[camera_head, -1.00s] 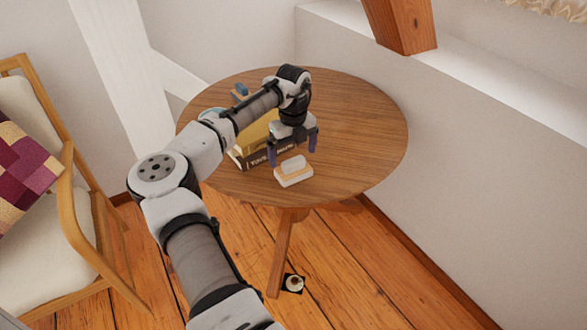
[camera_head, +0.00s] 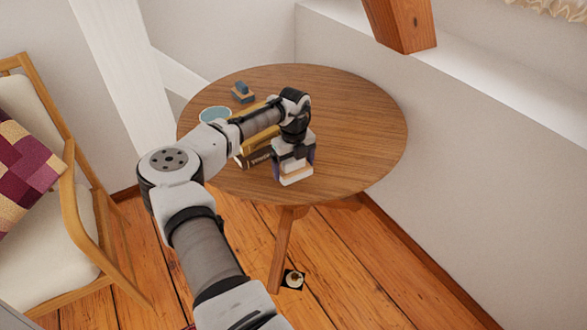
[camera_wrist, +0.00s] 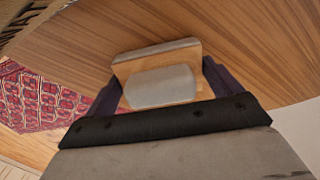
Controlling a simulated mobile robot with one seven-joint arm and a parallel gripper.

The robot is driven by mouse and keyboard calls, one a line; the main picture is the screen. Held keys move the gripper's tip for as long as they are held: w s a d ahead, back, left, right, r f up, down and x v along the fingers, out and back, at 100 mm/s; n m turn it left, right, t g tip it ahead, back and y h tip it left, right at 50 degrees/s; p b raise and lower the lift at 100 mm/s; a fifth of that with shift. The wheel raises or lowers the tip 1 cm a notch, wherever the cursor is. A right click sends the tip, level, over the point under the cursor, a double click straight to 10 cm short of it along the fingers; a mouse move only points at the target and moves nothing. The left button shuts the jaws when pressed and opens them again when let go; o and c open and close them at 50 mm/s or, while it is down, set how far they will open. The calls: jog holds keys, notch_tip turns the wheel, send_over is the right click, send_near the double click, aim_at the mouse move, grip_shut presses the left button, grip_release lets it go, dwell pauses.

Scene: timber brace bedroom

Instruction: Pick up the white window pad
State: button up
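The white window pad (camera_head: 296,174), a small block with white and wood-coloured layers, sits on the round wooden table near its front edge. In the wrist view the pad (camera_wrist: 160,87) shows between the two dark purple fingers. My gripper (camera_head: 295,170) is low over the pad, with one finger on each side. In the wrist view my gripper (camera_wrist: 163,84) is open, and narrow gaps show between the fingers and the pale block. The fingertips' exact depth is hard to tell.
The round table (camera_head: 360,135) is clear on its right side. Books (camera_head: 256,158) lie just left of my gripper. A pale blue bowl (camera_head: 215,114) and a blue-grey block (camera_head: 242,92) stand farther back. An armchair (camera_head: 60,200) is at left.

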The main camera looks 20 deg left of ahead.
aim_at(293, 159)
jog(key=shift+c, duration=0.8)
jog(key=shift+r, duration=0.1)
notch_tip(293, 159, up, 20)
jog(key=b, duration=0.2)
jog(key=o, duration=0.4)
jog(key=shift+c, duration=1.3)
